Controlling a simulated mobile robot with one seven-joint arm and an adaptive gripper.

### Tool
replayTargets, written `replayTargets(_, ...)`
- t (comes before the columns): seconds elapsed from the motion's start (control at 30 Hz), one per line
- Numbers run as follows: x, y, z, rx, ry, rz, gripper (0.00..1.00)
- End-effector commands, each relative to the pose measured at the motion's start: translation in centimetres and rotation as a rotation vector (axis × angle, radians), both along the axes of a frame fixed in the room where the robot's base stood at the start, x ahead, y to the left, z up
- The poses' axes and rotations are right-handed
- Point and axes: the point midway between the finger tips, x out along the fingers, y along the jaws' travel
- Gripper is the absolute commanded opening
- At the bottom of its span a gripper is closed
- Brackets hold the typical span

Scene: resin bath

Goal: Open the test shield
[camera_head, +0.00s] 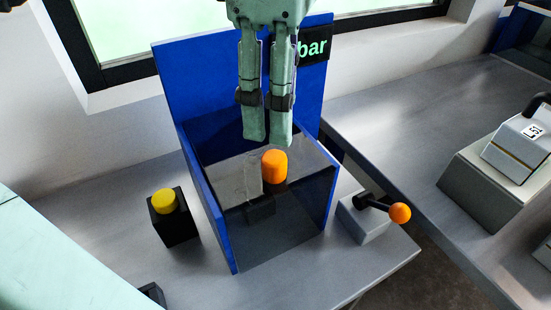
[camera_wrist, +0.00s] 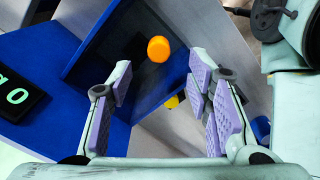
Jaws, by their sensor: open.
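The test shield is a dark see-through cover (camera_head: 290,225) across the front and top of a blue-walled box (camera_head: 170,90). It appears shut. An orange knob (camera_head: 274,165) stands on its upper face; the knob also shows in the wrist view (camera_wrist: 158,49). My gripper (camera_head: 267,140) points down just above and behind the knob in the head view, apart from it as far as I can tell. In the wrist view my gripper (camera_wrist: 160,80) is open and empty, its purple-padded fingers spread on either side below the knob. The inside of the box is dim behind the cover.
A black box with a yellow button (camera_head: 165,201) stands left of the blue box. A grey lever base with an orange-tipped handle (camera_head: 399,212) stands right. A dark display (camera_head: 313,46) is at the back panel's top right. Bare bench (camera_head: 190,270) lies in front.

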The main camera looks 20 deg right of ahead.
Motion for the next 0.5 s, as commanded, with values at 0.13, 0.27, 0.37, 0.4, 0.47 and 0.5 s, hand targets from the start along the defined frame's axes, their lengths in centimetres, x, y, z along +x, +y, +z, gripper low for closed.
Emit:
replayTargets(0.13, 0.0, 0.0, -3.2, 0.000, 0.000, 0.000, 0.46)
replayTargets(0.27, 0.0, 0.0, -5.1, -0.001, 0.002, -0.004, 0.46)
replayTargets(0.37, 0.0, 0.1, -6.1, 0.002, 0.001, 0.001, 0.46)
replayTargets(0.4, 0.0, 0.1, -6.5, 0.001, 0.001, 0.002, 0.46)
replayTargets(0.47, 0.0, 0.1, -7.0, 0.001, 0.000, 0.001, 0.46)
replayTargets(0.5, 0.0, 0.0, -7.3, 0.001, 0.000, 0.001, 0.46)
